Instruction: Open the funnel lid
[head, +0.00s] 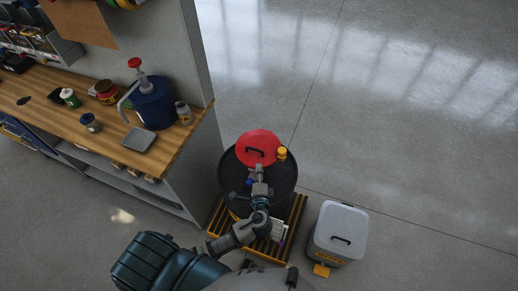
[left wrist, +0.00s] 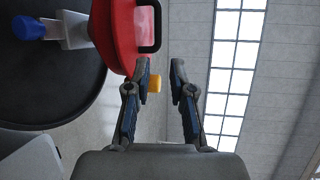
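The red funnel lid (head: 262,138) with its black handle (head: 256,151) is down on top of a black drum (head: 230,176). In the left wrist view, the red lid (left wrist: 115,35) is at the top, and its handle (left wrist: 157,28) stands out beside it. My left gripper (head: 259,171) is over the drum, near the lid's front edge. In the left wrist view, my left gripper (left wrist: 160,70) is open and empty, its fingertips just below the handle and apart from it. A yellow cap (head: 282,153) sits at the lid's right edge. My right gripper is not in view.
The drum stands on a yellow slatted pallet (head: 293,222). A grey lidded bin (head: 338,232) is to the right. A wooden workbench (head: 75,105) with a blue pump jug (head: 155,104) and small containers is at left. The floor behind is clear.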

